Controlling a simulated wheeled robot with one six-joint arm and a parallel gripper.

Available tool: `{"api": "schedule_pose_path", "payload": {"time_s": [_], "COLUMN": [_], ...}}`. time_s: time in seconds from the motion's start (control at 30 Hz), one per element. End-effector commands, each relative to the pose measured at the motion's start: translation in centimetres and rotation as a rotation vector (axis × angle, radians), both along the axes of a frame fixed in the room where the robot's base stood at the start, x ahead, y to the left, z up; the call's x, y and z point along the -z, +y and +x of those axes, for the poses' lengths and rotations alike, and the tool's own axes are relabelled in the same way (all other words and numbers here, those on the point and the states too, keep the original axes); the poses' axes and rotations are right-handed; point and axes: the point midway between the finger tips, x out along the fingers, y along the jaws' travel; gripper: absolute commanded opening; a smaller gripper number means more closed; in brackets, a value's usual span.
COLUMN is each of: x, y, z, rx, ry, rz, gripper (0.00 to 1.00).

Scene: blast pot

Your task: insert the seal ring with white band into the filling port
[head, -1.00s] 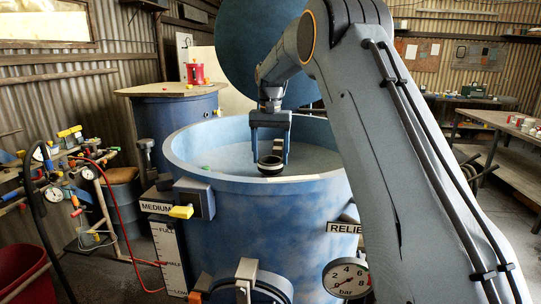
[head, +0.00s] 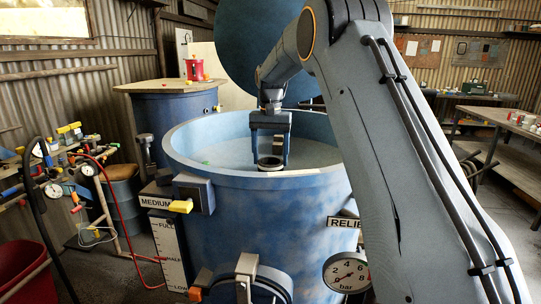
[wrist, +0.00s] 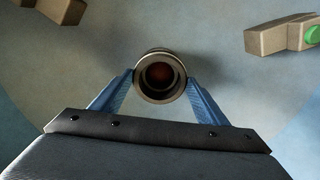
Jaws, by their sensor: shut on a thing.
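My gripper (head: 270,160) points down over the dished top of the blue pot (head: 255,225), inside its raised rim. Its two blue fingers are shut on a dark ring with a pale band (head: 270,167), taken to be the seal ring. In the wrist view the ring (wrist: 160,54) sits between the fingertips (wrist: 160,82), seen almost straight down its opening. The inside is dark, with a reddish-brown patch at the centre. The filling port cannot be made out apart from the ring; whether the ring touches it cannot be told.
A tan block with a green end (wrist: 278,37) lies right of the ring in the wrist view, and another tan block (wrist: 62,10) at top left. The pot's front carries a pressure gauge (head: 347,273) and a yellow-handled fitting (head: 181,206). The dished surface near the ring is otherwise clear.

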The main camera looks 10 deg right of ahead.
Motion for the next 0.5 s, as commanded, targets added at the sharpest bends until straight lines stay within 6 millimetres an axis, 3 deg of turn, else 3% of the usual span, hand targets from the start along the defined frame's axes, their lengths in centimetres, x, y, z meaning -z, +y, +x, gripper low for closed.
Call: {"api": "schedule_pose_path", "payload": {"time_s": [0.33,0.37,0.5], "x": [0.8,0.78,0.75], "y": [0.01,0.0,0.0], "z": [0.01,0.02,0.01], "rx": [0.0,0.0,0.0], "ry": [0.0,0.0,0.0], "rz": [0.0,0.0,0.0], "gripper": [0.48,0.71,0.9]}}
